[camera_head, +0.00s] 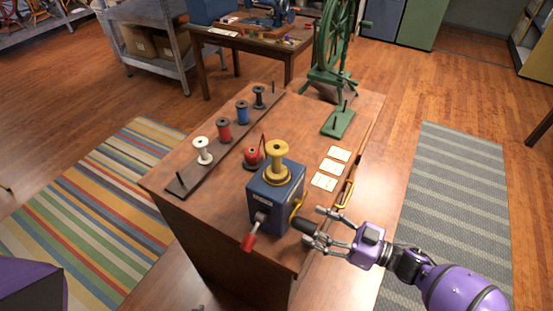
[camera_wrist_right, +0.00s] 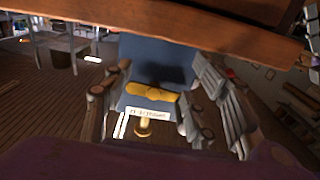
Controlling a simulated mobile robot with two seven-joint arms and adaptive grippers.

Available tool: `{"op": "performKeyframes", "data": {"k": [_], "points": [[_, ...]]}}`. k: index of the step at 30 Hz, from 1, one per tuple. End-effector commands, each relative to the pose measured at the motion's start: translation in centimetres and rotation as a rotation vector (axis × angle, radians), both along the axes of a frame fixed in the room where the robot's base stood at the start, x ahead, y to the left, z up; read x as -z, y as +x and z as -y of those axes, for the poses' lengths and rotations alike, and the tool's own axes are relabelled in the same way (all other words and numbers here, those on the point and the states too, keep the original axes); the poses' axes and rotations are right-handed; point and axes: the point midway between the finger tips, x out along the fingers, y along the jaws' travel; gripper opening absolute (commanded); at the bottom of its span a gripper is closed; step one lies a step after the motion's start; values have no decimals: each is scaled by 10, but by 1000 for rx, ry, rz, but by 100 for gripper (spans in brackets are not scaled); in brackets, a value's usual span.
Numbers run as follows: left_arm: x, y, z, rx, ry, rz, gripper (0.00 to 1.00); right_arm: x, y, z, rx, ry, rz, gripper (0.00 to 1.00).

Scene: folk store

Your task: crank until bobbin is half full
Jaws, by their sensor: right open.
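A blue winder box (camera_head: 262,205) stands at the near edge of the wooden table. A yellow bobbin (camera_head: 277,158) stands upright on its top; I cannot tell how much thread is on it. A yellow crank arm (camera_head: 297,208) with a dark grip (camera_head: 304,226) is on the box's right side. A red-handled lever (camera_head: 249,242) sticks out in front. My right gripper (camera_head: 326,230) is open, its fingers close to the dark grip; contact is unclear. In the right wrist view the open fingers (camera_wrist_right: 160,105) frame the blue box (camera_wrist_right: 150,62) and yellow crank arm (camera_wrist_right: 152,91). My left gripper is out of view.
Behind is a dark rack (camera_head: 184,183) with white, red, blue and black spools. Cards (camera_head: 332,168), a green peg block (camera_head: 338,122) and a green spinning wheel (camera_head: 332,55) are farther back.

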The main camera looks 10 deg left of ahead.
Motion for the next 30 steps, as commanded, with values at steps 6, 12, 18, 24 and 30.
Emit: {"op": "performKeyframes", "data": {"k": [6,12,18,24,30], "points": [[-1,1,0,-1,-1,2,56,0,-6,17,0,-1,1,53],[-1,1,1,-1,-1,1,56,0,-11,32,0,-1,1,53],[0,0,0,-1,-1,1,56,0,-16,48,0,0,0,53],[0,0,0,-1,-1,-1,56,0,-21,63,-1,0,0,53],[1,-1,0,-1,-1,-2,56,0,-24,72,0,1,0,53]]}}
